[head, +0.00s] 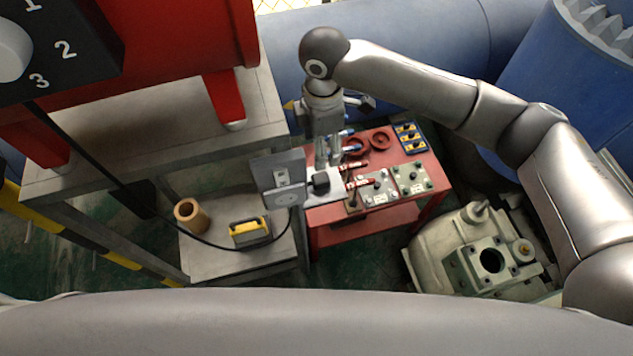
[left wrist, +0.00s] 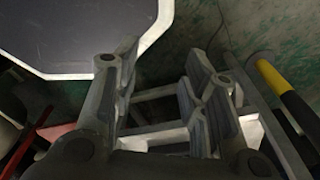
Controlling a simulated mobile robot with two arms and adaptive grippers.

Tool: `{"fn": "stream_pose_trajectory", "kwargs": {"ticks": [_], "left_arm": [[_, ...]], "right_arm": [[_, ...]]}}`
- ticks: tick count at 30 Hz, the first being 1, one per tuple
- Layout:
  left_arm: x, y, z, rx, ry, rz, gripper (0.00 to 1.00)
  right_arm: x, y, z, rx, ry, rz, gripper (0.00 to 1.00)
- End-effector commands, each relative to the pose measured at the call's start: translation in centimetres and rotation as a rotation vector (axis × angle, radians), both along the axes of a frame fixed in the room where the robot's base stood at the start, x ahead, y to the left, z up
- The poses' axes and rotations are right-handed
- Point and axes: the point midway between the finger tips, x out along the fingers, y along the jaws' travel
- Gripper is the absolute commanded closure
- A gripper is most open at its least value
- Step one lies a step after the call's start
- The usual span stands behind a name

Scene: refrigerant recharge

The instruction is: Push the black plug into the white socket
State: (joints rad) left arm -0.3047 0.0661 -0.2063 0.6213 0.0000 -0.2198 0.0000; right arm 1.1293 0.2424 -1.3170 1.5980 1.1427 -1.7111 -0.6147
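The black plug (head: 320,183) is at the fingertips of my right gripper (head: 322,166), whose arm comes in from the right in the head view. The fingers point down and appear closed around the plug; their tips are partly hidden. A small gap shows between plug and socket. My left gripper (left wrist: 160,95) shows only in the left wrist view, with fingers spread and nothing between them.
A red cart (head: 412,170) with gauges, valves and switch boxes stands behind the plug. A grey shelf (head: 207,262) at left holds a yellow-and-black device (head: 248,231) and a tan cylinder (head: 188,213). A black cable (head: 213,243) runs across it. A pale green machine (head: 455,247) stands at right.

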Motion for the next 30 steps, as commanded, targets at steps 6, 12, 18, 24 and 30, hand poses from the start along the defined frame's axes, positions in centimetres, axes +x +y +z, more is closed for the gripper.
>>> {"fn": "stream_pose_trajectory", "kwargs": {"ticks": [6,12,18,24,30], "left_arm": [[-0.2,0.5,-3.0,0.006,0.004,-0.003,0.60],[0.3,1.9,-3.4,0.023,-0.003,0.001,0.60],[0.4,1.9,-3.3,0.022,-0.004,0.003,0.60],[0.4,1.5,-3.1,0.018,-0.004,0.004,0.60],[0.4,1.0,-2.7,0.012,-0.005,0.004,0.60]], "right_arm": [[0.0,0.1,-2.9,0.001,0.000,0.000,0.41],[0.0,0.1,-3.4,0.001,-0.001,0.000,0.41],[0.0,0.1,-3.3,0.001,-0.001,0.000,0.41],[0.0,0.0,-4.3,-0.001,0.002,-0.001,0.41],[0.0,0.1,-7.4,-0.001,0.002,-0.001,0.41]]}}
